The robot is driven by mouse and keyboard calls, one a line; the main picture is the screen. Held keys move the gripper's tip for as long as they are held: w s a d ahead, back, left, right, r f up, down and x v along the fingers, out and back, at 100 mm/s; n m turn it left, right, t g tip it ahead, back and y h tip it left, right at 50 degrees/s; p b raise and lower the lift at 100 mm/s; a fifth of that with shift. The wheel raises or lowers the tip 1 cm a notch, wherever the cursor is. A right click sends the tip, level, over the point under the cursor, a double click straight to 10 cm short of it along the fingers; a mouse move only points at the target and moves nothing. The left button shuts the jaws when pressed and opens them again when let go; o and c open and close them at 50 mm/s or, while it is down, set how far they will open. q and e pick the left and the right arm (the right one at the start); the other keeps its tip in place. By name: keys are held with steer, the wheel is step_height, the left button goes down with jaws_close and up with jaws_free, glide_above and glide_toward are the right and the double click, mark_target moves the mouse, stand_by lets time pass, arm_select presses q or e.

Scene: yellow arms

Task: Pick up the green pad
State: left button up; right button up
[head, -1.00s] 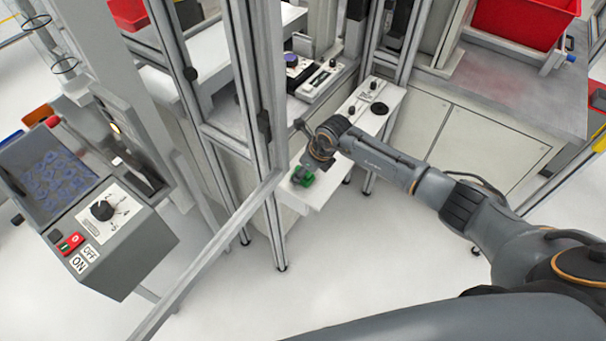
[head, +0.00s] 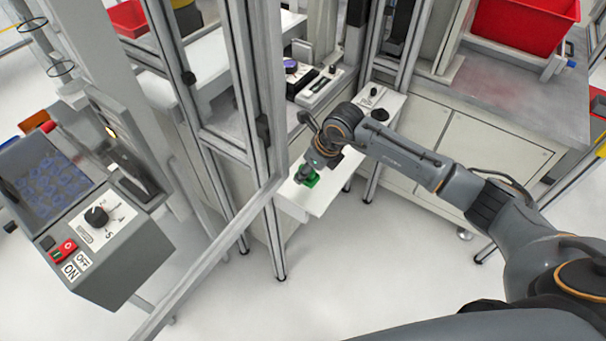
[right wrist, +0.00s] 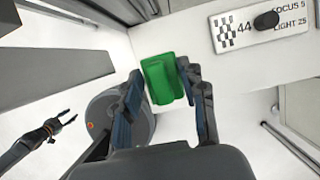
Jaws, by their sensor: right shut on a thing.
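The green pad (right wrist: 160,78) is a green block with a raised ridge, between the fingers of my right gripper (right wrist: 165,82) in the right wrist view. My right gripper is shut on it. In the head view the green pad (head: 312,181) shows at the end of the white shelf, partly hidden by my right gripper (head: 306,175). I cannot tell whether the pad is clear of the shelf surface. My left gripper (right wrist: 65,120) shows at the left of the right wrist view, empty, its fingers apart; it is out of the head view.
The white shelf (head: 325,196) holds dark knobs (head: 380,114) at its far end. A metal frame post (head: 272,225) stands close left of the pad. A grey control box (head: 120,260) is at left. A red bin (head: 525,22) is at back right. The floor in front is open.

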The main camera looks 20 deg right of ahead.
mark_target(312, 182)
steer(key=s+r, duration=0.1)
steer(key=r, duration=0.1)
steer(key=s+r, duration=0.1)
steer(key=shift+s+d+b, duration=0.25)
steer(key=shift+s+b, duration=0.1)
steer(key=shift+b, duration=0.05)
steer(key=s+d+r+b, duration=0.1)
steer(key=s+r, duration=0.3)
steer(key=s, duration=0.4)
steer(key=shift+s+b, duration=0.35)
steer(key=shift+b, duration=0.4)
